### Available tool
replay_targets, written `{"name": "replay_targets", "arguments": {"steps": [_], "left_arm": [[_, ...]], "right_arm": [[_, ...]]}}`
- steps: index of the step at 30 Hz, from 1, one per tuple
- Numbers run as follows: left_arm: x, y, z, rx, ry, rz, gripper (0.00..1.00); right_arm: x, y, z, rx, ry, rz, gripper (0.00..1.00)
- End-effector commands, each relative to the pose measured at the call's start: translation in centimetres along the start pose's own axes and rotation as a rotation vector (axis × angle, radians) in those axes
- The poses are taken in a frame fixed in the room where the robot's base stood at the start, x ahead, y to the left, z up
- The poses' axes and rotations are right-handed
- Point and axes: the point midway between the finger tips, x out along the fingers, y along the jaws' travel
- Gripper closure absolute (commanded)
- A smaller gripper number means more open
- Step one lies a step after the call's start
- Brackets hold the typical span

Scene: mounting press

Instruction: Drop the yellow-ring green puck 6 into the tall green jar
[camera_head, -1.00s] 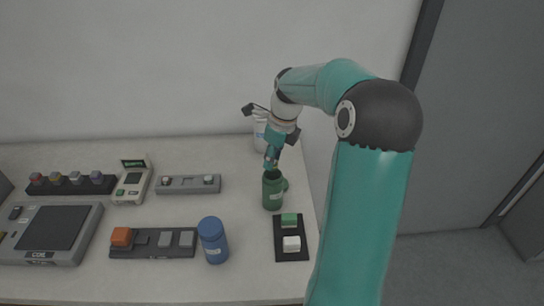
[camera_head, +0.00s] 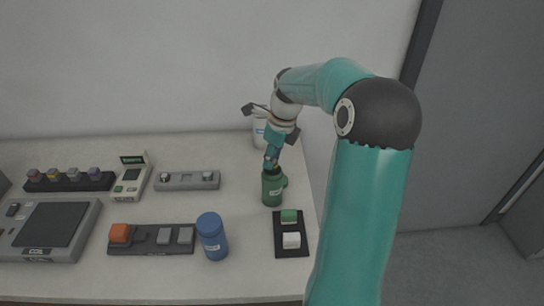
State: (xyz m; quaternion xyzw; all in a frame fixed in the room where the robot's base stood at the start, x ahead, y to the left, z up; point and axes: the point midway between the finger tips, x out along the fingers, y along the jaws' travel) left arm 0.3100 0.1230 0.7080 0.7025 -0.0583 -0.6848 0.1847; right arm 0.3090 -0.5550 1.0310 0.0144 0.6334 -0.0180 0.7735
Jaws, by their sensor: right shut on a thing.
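The tall green jar (camera_head: 272,188) stands upright near the right end of the bench, with a light label on its front. My right gripper (camera_head: 271,162) points down right at the jar's mouth. It is shut on the yellow-ring green puck 6, which is very small here and mostly hidden by the fingers and the jar's rim. I cannot tell how far the puck is inside the mouth. My left gripper is not in view.
A blue jar (camera_head: 212,238) stands front left of the green jar. A black tray (camera_head: 291,251) with a green and a white block lies to its front right. A white container (camera_head: 260,134) stands behind the gripper. Panels and a scale (camera_head: 40,254) fill the left.

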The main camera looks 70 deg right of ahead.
Motion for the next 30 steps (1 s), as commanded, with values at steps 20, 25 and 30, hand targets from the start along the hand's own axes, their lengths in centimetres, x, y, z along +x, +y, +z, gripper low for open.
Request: {"name": "replay_targets", "arguments": {"steps": [20, 25, 30], "left_arm": [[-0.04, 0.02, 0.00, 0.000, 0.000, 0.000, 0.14], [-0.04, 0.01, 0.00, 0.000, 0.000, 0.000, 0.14], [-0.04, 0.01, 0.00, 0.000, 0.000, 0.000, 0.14]], "right_arm": [[0.01, -0.01, -0.01, 0.000, 0.000, 0.000, 0.41], [0.01, 0.00, -0.01, 0.000, 0.000, 0.000, 0.41], [0.01, 0.00, -0.01, 0.000, 0.000, 0.000, 0.41]]}}
